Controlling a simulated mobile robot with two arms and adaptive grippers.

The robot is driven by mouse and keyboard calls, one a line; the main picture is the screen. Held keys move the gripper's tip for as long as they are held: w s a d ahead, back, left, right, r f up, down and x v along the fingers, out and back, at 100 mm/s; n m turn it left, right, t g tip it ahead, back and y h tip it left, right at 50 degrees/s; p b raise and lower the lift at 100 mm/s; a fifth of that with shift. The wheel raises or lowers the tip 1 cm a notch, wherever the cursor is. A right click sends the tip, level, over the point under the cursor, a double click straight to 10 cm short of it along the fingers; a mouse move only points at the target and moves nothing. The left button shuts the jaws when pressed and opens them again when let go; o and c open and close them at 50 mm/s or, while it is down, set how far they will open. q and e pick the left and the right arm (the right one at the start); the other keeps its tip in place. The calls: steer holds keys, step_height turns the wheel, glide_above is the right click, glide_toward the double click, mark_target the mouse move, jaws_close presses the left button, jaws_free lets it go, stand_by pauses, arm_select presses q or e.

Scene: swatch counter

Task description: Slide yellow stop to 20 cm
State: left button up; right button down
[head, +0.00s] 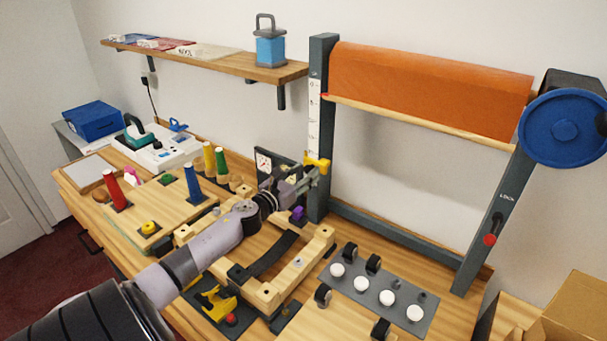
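The yellow stop (316,161) sits on the left grey post of the frame, at the lower end of the white scale (313,118). The scale's numbers are too small to read. My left gripper (318,174) is at the stop, with its fingertips overlapping the stop's lower part in the head view. I cannot tell whether its fingers are closed around the stop or only beside it. My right gripper is not in view.
An orange cloth roll (430,88) hangs across the frame, with a blue wheel (563,128) and a red-knobbed lock lever (489,239) at right. A shelf with a blue lantern (270,50) is above. Wooden blocks and a grey plate (378,292) with white knobs crowd the counter.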

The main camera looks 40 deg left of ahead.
arm_select(q)
steer(key=shift+s+d+f, duration=0.1)
steer(key=shift+s+f, duration=0.05)
steer(key=shift+s, duration=0.3)
steer(key=s+d, duration=0.1)
steer(key=s, duration=1)
stand_by(0.4)
